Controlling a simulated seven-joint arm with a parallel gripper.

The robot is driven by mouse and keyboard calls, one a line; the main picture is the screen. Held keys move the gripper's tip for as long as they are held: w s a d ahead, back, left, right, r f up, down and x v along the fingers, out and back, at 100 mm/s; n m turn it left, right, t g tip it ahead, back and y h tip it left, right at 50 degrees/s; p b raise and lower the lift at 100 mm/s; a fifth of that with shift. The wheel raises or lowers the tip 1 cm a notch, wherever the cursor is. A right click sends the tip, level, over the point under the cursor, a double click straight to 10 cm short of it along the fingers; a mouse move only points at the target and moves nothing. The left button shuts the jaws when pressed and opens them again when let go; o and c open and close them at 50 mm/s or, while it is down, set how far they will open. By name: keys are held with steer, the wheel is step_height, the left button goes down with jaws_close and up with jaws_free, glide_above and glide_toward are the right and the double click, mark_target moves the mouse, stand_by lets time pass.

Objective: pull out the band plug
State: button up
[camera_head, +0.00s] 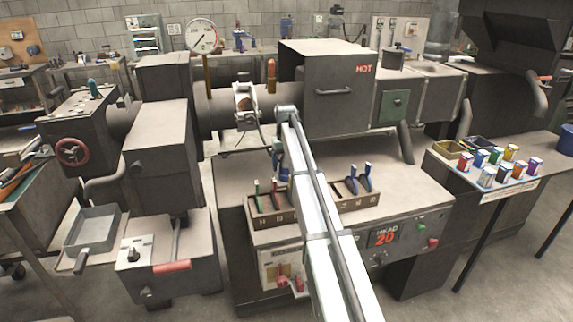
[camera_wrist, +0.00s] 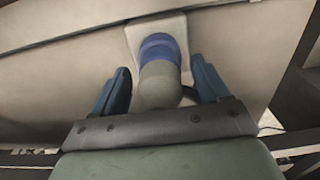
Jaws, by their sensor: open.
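A rounded grey plug body (camera_wrist: 158,84), which looks like the band plug, meets a blue collar (camera_wrist: 160,46) on a pale plate (camera_wrist: 178,26) in the wrist view. A dark cable shows just right of the plug body. My gripper (camera_wrist: 160,67) is open, with one blue finger on each side of the plug. Gaps show between the fingers and the plug. In the head view my arm reaches up to the machine, and the plug cannot be made out there. A pale metal band (camera_head: 241,97) sits around the barrel left of my arm.
A guard box marked HOT (camera_head: 322,97) stands right of the band. A dial gauge (camera_head: 201,36) rises to the left. Trays with coloured-handled tools (camera_head: 268,207) (camera_head: 358,202) lie on the machine bed on both sides of my arm. A side table (camera_head: 470,190) holds several coloured boxes.

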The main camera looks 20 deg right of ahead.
steer(key=shift+s+f, duration=0.2)
steer(key=shift+f, duration=0.4)
steer(key=shift+s, duration=0.2)
stand_by(0.4)
jaws_close()
stand_by(0.5)
steer(key=shift+r, duration=0.3)
steer(key=shift+w+r, duration=0.2)
steer(key=shift+r, duration=0.35)
steer(key=shift+w+r, duration=0.15)
steer(key=shift+r, duration=2.15)
